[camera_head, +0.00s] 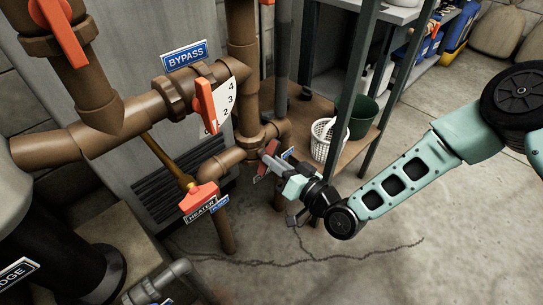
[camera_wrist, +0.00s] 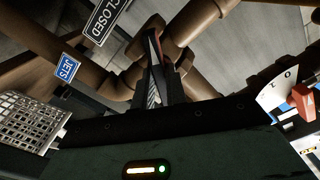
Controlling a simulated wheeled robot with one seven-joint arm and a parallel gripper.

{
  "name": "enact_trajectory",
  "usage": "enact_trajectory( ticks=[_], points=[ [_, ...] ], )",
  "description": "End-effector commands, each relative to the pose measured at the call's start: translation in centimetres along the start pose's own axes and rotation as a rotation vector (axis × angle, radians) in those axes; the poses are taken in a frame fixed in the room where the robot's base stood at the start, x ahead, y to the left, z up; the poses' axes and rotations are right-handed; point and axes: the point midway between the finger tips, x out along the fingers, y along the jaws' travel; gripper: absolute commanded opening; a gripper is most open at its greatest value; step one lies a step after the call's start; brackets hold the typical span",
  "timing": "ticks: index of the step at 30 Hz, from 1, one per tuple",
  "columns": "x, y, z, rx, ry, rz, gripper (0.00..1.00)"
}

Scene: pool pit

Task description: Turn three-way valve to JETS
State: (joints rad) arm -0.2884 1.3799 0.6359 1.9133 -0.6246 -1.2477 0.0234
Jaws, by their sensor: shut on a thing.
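My gripper (camera_head: 268,158) reaches in from the right to the brown pipe joint below the numbered plate. It is shut on the red valve handle (camera_head: 260,174), which is mostly hidden behind the fingers. In the wrist view, my gripper (camera_wrist: 155,78) shows dark fingers with a thin red strip of the handle (camera_wrist: 150,42) between them, at the pipe junction. A blue JETS label (camera_wrist: 67,68) is on the pipe left of the fingers. A dark CLOSED sign (camera_wrist: 105,20) is above it. The handle's exact pointing direction is hard to tell.
An orange handle (camera_head: 204,105) with a numbered plate (camera_head: 225,104) sits by the BYPASS sign (camera_head: 185,54). The orange HEATER handle (camera_head: 199,197) is left of my gripper. A white basket (camera_head: 322,140) and green bucket (camera_head: 358,116) stand on a shelf behind. Cracked floor in front is clear.

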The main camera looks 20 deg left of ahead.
Motion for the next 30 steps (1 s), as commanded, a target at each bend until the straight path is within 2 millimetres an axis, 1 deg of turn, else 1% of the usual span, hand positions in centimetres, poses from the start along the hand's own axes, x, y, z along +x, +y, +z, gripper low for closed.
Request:
enact_trajectory(
  ticks=[3,21,25,30],
  points=[
    [0.03,-0.20,0.02,-0.223,-0.003,-0.004,0.00],
    [0.02,-0.01,0.20,-1.343,0.000,-0.003,0.00],
    [-0.02,0.06,0.17,-1.491,-0.001,-0.001,0.00],
    [-0.06,0.11,0.05,-1.526,-0.002,0.002,0.00]
  ],
)
